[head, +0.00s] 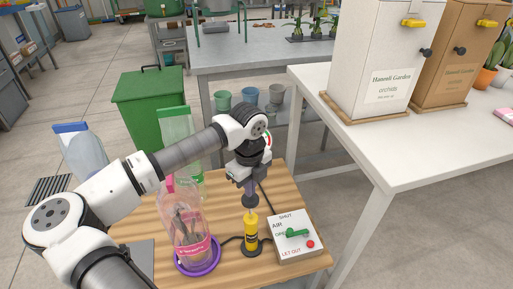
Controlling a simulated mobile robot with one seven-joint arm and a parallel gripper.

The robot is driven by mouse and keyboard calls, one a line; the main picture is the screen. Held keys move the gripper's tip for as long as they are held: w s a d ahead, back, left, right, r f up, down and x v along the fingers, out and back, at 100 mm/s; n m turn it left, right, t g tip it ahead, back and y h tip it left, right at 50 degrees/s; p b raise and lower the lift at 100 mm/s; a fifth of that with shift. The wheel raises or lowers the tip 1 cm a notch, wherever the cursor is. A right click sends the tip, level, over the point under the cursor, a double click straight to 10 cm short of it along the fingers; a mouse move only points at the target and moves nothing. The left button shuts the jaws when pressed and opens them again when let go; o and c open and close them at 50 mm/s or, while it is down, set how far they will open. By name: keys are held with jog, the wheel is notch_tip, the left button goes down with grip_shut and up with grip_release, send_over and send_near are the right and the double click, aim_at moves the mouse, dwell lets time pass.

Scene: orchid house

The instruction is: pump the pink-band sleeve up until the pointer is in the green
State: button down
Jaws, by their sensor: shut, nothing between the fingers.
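The pink-band sleeve (193,222) is a clear, bottle-shaped sleeve with dark contents, upright in a purple saucer (213,261) on the wooden table. A yellow pump (251,231) stands to its right, with a dark round knob (250,201) on a thin rod. My gripper (249,189) is shut and empty, pointing down just above the knob; I cannot tell whether it touches. A red and green arc (267,138), perhaps part of the gauge, shows behind my wrist; no pointer is visible. The white AIR box (292,252) has a green lever (297,233) lying roughly level.
A red button (310,244) is on the box near "LET OUT". Other clear sleeves, one with a green band (175,112) and one blue-topped (82,150), stand behind my arm. A green bin (150,105) and a white table (390,135) border the wooden table (280,190).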

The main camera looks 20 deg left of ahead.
aim_at(250, 204)
jog(key=shift+f+b, duration=3.55)
jog(key=shift+f, duration=0.4)
jog(key=shift+r+p, duration=1.95)
jog(key=shift+r, duration=2.1)
jog(key=shift+f, duration=0.15)
jog(key=shift+f+b, duration=3.6)
jog(key=shift+f, duration=0.2)
jog(key=shift+r+p, duration=1.95)
jog(key=shift+r, duration=1.95)
jog(key=shift+f, duration=0.1)
jog(key=shift+f+b, duration=3.4)
jog(key=shift+f, duration=0.3)
jog(key=shift+r+p, duration=2)
jog(key=shift+r, duration=1.8)
